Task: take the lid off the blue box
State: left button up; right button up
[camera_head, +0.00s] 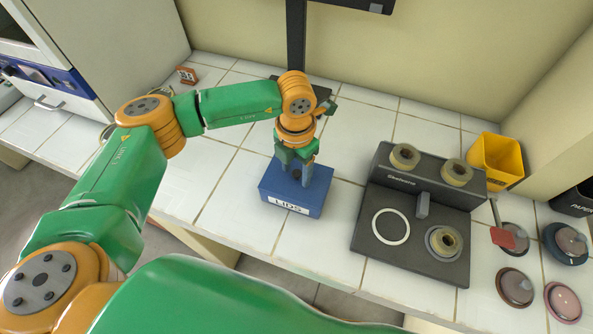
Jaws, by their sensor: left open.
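The blue box (292,205) stands on the white tiled bench with a white "LIDS" label on its front. Its blue top (319,182) is on, and a small dark knob (296,174) shows at its middle. My left gripper (295,178) points down right over the top, with its fingers apart on either side of the knob. Whether the fingers touch the knob or the lid I cannot tell. The gripper hides part of the back of the lid. My right gripper is not in view.
A dark grey device (370,236) with several round parts stands to the right of the box. A yellow bin (497,160) and several round discs (515,287) are farther right. A monitor stand (296,40) rises behind. Tiles left of the box are clear.

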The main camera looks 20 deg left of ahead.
pick_arm(q)
jog(key=shift+w+f, duration=0.2)
jog(key=shift+w, duration=0.05)
jog(key=shift+s+r, duration=0.1)
jog(key=shift+s, duration=0.05)
grip_shut()
